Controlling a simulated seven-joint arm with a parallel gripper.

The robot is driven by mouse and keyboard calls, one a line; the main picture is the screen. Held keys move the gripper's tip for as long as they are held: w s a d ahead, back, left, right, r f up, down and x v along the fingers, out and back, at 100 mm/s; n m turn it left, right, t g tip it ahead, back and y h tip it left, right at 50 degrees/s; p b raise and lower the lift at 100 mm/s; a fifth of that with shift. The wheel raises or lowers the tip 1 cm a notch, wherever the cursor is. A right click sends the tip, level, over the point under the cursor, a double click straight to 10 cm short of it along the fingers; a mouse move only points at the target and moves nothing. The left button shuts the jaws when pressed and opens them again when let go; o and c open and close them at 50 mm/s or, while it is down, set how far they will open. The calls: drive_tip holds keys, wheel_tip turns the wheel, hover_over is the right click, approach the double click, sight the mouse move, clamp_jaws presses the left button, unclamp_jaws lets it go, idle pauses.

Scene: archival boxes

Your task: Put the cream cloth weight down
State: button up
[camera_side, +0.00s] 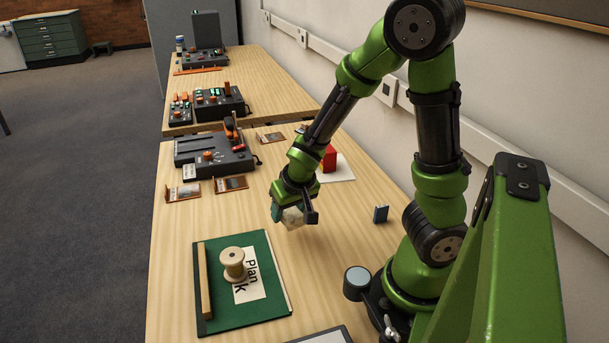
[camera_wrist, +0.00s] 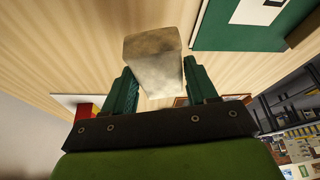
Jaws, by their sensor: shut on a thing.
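My gripper (camera_side: 293,211) is shut on the cream cloth weight (camera_side: 292,217), a pale block. It hangs above the wooden table, to the right of and behind the green board. In the wrist view the cream cloth weight (camera_wrist: 154,60) sits between the two teal fingers of my gripper (camera_wrist: 160,90) and sticks out beyond their tips. I cannot tell exactly how high it is above the table.
A green board (camera_side: 218,319) holds a wooden spool (camera_side: 233,263), a paper label (camera_side: 250,290) and a wooden strip (camera_side: 204,280). A red block (camera_side: 329,159) stands on white paper behind my gripper. Bare table lies between.

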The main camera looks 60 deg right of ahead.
sight(326, 234)
drive_tip(key=shift+s+d+r+m+h, duration=0.15)
drive_tip(key=shift+d+m, duration=0.1)
drive_tip(key=shift+m, duration=0.25)
drive_tip(key=shift+s+d+f+m+h, duration=0.1)
drive_tip(key=shift+d+m+h, duration=0.1)
drive_tip(key=shift+m, duration=0.3)
drive_tip(key=s+d+r+m+g, duration=0.2)
drive_tip(key=s+m+g, duration=0.45)
drive_tip(key=m, duration=1.15)
drive_tip(key=shift+g, duration=0.25)
wheel_tip(326, 234, down, 7)
drive_tip(key=shift+d, duration=0.15)
drive_tip(key=shift+f, duration=0.1)
drive_tip(key=o, duration=1.4)
